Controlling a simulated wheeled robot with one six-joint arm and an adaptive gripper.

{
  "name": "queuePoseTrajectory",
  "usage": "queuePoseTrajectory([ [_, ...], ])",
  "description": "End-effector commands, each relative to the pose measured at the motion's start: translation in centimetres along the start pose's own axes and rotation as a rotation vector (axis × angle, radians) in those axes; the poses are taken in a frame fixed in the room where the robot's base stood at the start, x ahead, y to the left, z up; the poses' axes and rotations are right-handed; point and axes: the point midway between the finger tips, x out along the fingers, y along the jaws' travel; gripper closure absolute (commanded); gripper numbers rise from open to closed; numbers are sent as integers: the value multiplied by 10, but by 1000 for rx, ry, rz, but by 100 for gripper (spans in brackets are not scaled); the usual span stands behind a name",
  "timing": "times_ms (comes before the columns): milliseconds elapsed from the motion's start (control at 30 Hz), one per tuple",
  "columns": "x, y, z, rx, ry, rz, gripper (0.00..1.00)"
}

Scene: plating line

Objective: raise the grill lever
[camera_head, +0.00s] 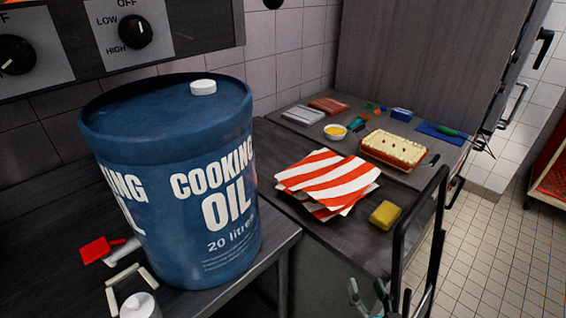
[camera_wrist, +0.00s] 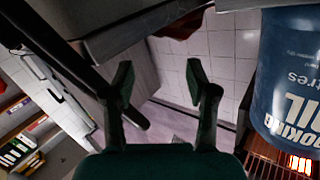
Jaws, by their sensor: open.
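My gripper (camera_head: 368,298) shows at the bottom of the head view, partly cut off by the frame edge. In the wrist view its two dark green fingers (camera_wrist: 160,78) are spread apart with nothing between them. A black bent bar (camera_head: 400,230) rises at the counter's front edge in the head view, to the right of my gripper and apart from it. A long dark bar (camera_wrist: 62,75) also crosses the left of the wrist view. I cannot tell whether either is the grill lever. A grate with a bright glow (camera_wrist: 285,158) shows at the lower right of the wrist view.
A large blue cooking oil drum (camera_head: 190,180) stands on the left counter. The right counter (camera_head: 310,235) holds striped napkins (camera_head: 328,180), a yellow sponge (camera_head: 385,215) and a food tray (camera_head: 393,150). Control knobs (camera_head: 135,31) are at upper left.

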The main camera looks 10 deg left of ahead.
Motion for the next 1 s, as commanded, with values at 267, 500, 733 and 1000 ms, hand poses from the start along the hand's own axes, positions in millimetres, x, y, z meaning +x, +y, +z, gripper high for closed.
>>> queuePoseTrajectory([
  [267, 68, -26, -78, -19, 38, -141, 43],
  [500, 109, -58, -156, -68, 64, -279, 43],
  [733, 130, -95, -237, -145, 89, -415, 43],
  [1000, 131, -142, -335, -278, 119, -574, 43],
])
